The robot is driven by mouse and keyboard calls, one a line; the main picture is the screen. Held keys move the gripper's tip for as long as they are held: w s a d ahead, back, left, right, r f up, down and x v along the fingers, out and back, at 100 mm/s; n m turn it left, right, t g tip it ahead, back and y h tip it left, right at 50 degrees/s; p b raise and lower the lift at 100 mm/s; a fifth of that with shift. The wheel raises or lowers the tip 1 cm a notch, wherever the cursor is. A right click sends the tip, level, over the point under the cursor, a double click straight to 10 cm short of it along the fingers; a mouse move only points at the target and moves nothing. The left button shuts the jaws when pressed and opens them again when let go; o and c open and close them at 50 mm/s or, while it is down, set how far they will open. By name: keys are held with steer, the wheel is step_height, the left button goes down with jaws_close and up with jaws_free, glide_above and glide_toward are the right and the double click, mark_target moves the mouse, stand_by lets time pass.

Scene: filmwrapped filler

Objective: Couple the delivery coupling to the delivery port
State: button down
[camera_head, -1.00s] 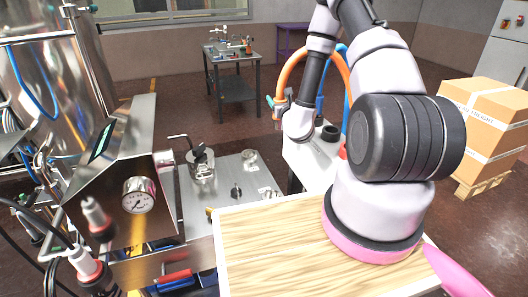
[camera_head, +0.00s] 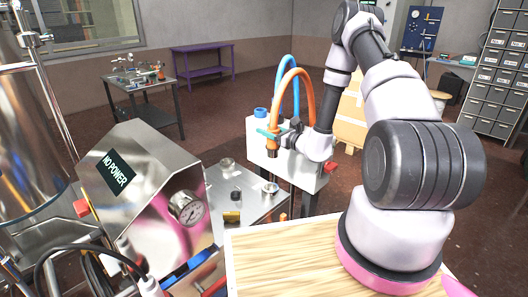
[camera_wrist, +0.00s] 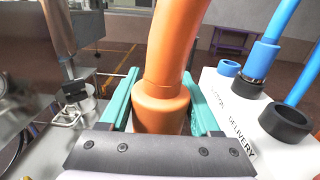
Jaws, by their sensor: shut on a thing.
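My gripper (camera_head: 272,134) has teal fingers shut on the delivery coupling (camera_head: 272,152), an orange fitting on the end of an orange hose. In the wrist view the coupling (camera_wrist: 160,105) sits upright between both fingers, and its lower end is hidden by the gripper body. The white panel (camera_wrist: 222,98) is to its right and marked DELIVERY. A black ring port (camera_wrist: 287,122), which I take as the delivery port, stands beside that word. The coupling is apart from it, to its left. In the head view that port is hidden or too small to tell.
A blue hose (camera_head: 283,85) arches over the white box (camera_head: 262,160). A blue ring (camera_wrist: 229,68) and a dark collar with the blue hose sit farther back. A steel bench (camera_head: 238,190) with small fittings and a NO POWER cabinet (camera_head: 135,165) stand left. A wooden top (camera_head: 270,262) is in front.

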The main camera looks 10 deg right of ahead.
steer(key=s+a+f+n+g+y, duration=0.2)
steer(key=s+f+n+g+y, duration=0.3)
steer(key=g, duration=0.1)
steer(key=shift+a+f, duration=0.35)
steer(key=shift+f, duration=0.05)
steer(key=shift+f, duration=4.7)
steer(key=shift+f, duration=0.4)
steer(key=shift+c, duration=0.2)
jaws_free()
steer(key=shift+d, duration=0.1)
